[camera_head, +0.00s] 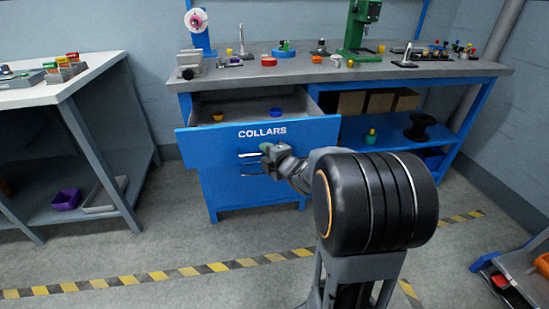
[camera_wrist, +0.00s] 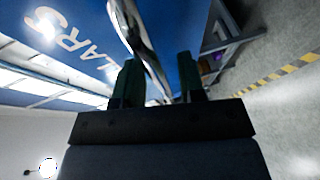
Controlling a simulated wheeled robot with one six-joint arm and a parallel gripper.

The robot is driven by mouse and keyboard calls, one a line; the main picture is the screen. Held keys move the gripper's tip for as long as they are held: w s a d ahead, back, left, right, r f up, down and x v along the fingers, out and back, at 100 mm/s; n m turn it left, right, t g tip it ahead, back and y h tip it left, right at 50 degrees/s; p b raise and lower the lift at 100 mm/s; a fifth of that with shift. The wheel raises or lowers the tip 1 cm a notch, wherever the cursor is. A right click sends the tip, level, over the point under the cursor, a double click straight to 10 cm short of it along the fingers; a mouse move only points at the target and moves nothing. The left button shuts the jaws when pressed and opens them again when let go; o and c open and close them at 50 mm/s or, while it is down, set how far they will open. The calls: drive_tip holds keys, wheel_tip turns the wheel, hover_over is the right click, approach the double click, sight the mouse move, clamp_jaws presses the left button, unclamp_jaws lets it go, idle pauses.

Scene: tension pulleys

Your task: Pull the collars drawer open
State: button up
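The collars drawer (camera_head: 295,132) is a blue drawer with white lettering, under the grey bench top. It stands partly pulled out, with its grey inside showing. Its bar handle (camera_head: 247,155) is on the front below the lettering. My gripper (camera_head: 267,149) is at the right part of this handle. In the wrist view, my two dark green fingers (camera_wrist: 158,80) stand apart, with the shiny handle (camera_wrist: 140,45) running between them. A gap shows beside the bar, so the fingers look open around it. Part of the lettering shows at upper left there.
A yellow cup (camera_head: 218,116) and a blue cup (camera_head: 276,112) are in the drawer. A lower drawer (camera_head: 250,189) with its own handle is below. The bench top (camera_head: 340,72) carries a green press and small parts. A grey-white table (camera_head: 62,88) stands left. The floor before the bench is clear.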

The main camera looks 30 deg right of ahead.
drive_tip(key=b+v, duration=0.2)
drive_tip(key=v, duration=1.1)
drive_tip(key=shift+s, duration=0.35)
